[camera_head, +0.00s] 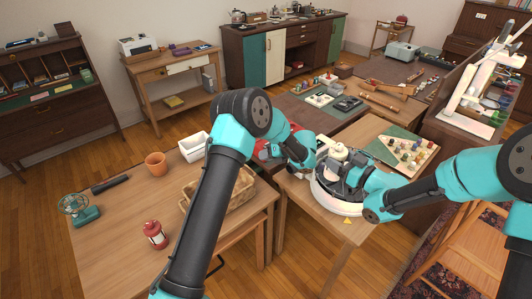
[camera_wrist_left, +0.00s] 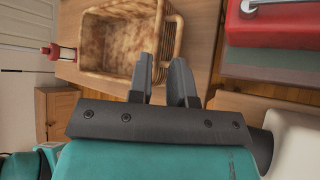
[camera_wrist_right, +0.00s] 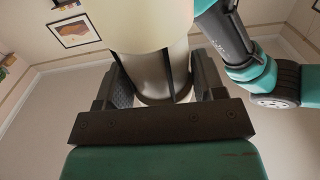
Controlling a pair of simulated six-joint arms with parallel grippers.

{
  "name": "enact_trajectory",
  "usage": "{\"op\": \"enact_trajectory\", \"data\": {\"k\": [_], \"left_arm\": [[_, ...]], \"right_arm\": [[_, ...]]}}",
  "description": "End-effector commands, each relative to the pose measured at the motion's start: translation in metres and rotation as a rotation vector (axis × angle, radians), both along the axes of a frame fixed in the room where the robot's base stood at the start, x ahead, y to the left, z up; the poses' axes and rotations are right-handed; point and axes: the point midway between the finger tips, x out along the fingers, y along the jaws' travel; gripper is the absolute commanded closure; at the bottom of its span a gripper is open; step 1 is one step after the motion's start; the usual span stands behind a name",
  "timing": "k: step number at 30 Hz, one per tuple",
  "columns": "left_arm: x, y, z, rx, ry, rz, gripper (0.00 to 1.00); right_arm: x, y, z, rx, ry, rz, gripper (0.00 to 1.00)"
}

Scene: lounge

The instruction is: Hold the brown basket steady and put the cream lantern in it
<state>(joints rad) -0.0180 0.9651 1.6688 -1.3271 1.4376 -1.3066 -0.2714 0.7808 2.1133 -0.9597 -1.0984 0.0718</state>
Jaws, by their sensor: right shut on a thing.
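The brown wicker basket (camera_head: 243,191) stands on the near wooden table, partly hidden behind my left arm. The left wrist view shows its empty inside (camera_wrist_left: 122,38). My left gripper (camera_wrist_left: 160,68) is open and empty, with its fingertips by the basket's near corner; I cannot tell whether they touch it. In the head view the left gripper (camera_head: 297,166) is right of the basket. The cream lantern (camera_head: 338,153) is in my right gripper (camera_head: 345,168), right of the left gripper. The right wrist view shows the lantern (camera_wrist_right: 160,65) upright between both fingers, its top out of view.
A red lantern (camera_head: 155,234), a teal fan (camera_head: 80,209), a terracotta pot (camera_head: 155,163) and a white bin (camera_head: 193,146) stand on the basket's table. A round white object (camera_head: 335,200) lies beneath the right gripper. A red case (camera_head: 262,150) sits behind the basket.

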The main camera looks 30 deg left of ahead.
Motion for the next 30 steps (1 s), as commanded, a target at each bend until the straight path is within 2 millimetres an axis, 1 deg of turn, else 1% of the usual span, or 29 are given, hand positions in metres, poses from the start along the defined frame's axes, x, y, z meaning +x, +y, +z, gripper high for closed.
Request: {"op": "enact_trajectory", "data": {"k": [1,11,12,22,27,30], "left_arm": [[0.000,0.000,-0.008,0.000,0.003,0.000,0.81],[0.000,0.000,-0.059,0.000,0.002,0.000,0.81],[-0.001,0.004,-0.063,-0.001,0.001,0.002,0.81],[-0.008,0.046,-0.089,-0.001,0.002,0.001,0.81],[-0.009,0.058,-0.098,-0.001,0.001,0.000,0.81],[-0.010,0.062,-0.100,-0.001,0.000,0.000,0.81]], "right_arm": [[0.000,0.000,0.001,0.001,-0.001,0.000,0.70],[0.000,0.000,0.001,0.001,-0.001,0.000,0.70],[0.000,0.000,0.001,0.001,-0.001,0.000,0.70],[0.000,0.000,0.001,0.001,-0.001,0.000,0.70],[0.000,0.000,0.001,0.001,-0.001,0.000,0.70],[0.000,0.000,0.001,0.001,-0.001,0.000,0.70]]}}
